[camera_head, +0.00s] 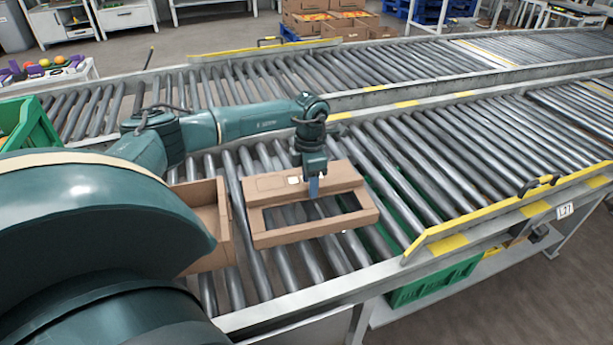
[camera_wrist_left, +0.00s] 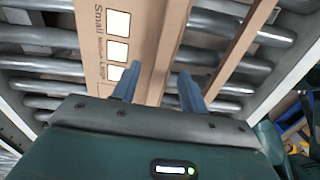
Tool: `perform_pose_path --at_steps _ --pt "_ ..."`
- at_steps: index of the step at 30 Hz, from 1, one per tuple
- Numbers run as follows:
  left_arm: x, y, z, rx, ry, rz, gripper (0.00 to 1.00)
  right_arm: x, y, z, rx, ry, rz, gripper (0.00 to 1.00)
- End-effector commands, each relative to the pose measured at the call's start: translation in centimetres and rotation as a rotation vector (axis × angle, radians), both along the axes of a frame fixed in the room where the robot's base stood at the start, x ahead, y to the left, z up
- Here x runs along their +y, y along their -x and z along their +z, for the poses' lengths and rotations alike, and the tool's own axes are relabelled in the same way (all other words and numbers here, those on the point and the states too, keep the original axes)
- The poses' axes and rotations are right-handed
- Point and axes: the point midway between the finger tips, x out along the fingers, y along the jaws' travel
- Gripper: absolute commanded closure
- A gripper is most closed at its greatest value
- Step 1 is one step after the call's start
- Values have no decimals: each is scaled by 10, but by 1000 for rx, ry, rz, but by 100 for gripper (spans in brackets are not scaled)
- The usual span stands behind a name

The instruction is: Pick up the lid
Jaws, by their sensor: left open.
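The lid (camera_head: 272,238) is a brown cardboard frame with a long open window, lying on the grey rollers in the middle of the head view. In the left wrist view its printed panel (camera_wrist_left: 142,30) with white squares runs up from the fingers. My left gripper (camera_head: 314,188) points down at the panel's edge beside the window. In the wrist view the left gripper's blue fingers (camera_wrist_left: 160,85) are apart, with part of the cardboard showing between them. I cannot tell whether they touch it. My right gripper is not in view.
An open cardboard box (camera_head: 224,222) stands just left of the lid, partly hidden by my arm. A green crate (camera_head: 30,125) is at the far left. A yellow guard rail (camera_head: 490,222) edges the conveyor on the right. The rollers right of the lid are clear.

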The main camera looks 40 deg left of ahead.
Motion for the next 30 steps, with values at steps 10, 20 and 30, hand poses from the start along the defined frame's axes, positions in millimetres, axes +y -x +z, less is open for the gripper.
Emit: perform_pose_path --at_steps 10,20,30 --pt "0 0 -10 -1 1 0 56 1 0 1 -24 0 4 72" --pt "0 0 -10 -1 1 0 83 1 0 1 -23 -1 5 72" --pt "0 0 -10 -2 1 1 100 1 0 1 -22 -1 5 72"
